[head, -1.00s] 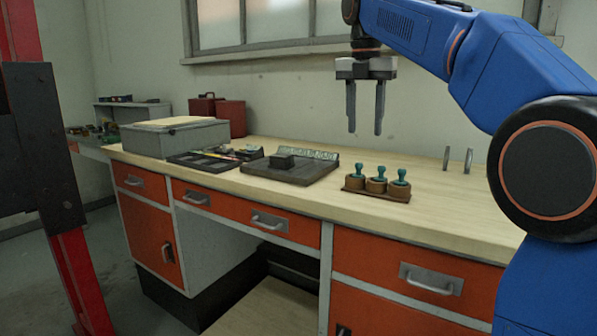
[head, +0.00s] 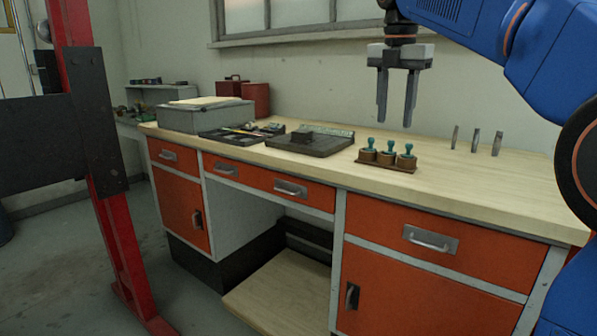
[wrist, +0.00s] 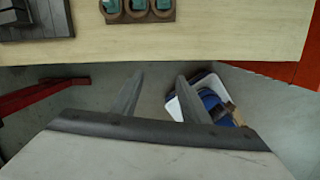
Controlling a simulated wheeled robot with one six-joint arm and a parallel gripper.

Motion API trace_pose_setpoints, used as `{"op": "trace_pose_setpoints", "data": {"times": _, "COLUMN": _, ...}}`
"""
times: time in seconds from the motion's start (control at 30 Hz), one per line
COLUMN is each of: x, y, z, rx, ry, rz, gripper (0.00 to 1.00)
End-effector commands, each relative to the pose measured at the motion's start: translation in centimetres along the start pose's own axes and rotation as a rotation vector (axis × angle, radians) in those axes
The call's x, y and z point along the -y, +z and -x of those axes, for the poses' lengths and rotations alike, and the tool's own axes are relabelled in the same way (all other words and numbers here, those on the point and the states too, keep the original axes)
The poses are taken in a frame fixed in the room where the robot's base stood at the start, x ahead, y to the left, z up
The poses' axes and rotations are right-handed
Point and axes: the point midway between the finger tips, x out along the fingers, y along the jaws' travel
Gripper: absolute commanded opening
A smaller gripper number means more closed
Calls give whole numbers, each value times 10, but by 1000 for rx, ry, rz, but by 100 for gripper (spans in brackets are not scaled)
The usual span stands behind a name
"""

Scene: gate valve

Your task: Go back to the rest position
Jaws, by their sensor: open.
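My gripper (head: 397,95) hangs open and empty in the head view, fingers pointing down, in front of the wall and above the workbench (head: 480,195). In the wrist view its two fingers (wrist: 158,97) are apart with only floor between them. The bench edge lies beyond the fingertips in that view. No gate valve can be made out in these frames.
On the bench are a stamp rack (head: 387,157), a dark plate with a block (head: 310,142), a tool tray (head: 240,132), a grey box (head: 205,116) and several upright metal pieces (head: 475,140). A red post (head: 110,200) stands left. The bench's right part is mostly bare.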

Motion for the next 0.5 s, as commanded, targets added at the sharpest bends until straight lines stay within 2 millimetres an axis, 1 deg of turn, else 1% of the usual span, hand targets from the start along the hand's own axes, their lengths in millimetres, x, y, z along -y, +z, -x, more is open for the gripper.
{"op": "trace_pose_setpoints", "data": {"times": 0.27, "x": 29, "y": -13, "z": -18, "rx": 9, "ry": 26, "rz": -226, "gripper": 42}}
{"op": "trace_pose_setpoints", "data": {"times": 0.37, "x": 45, "y": -21, "z": -29, "rx": 13, "ry": 43, "rz": -348, "gripper": 42}}
{"op": "trace_pose_setpoints", "data": {"times": 0.5, "x": 75, "y": -39, "z": -53, "rx": 14, "ry": 74, "rz": -584, "gripper": 42}}
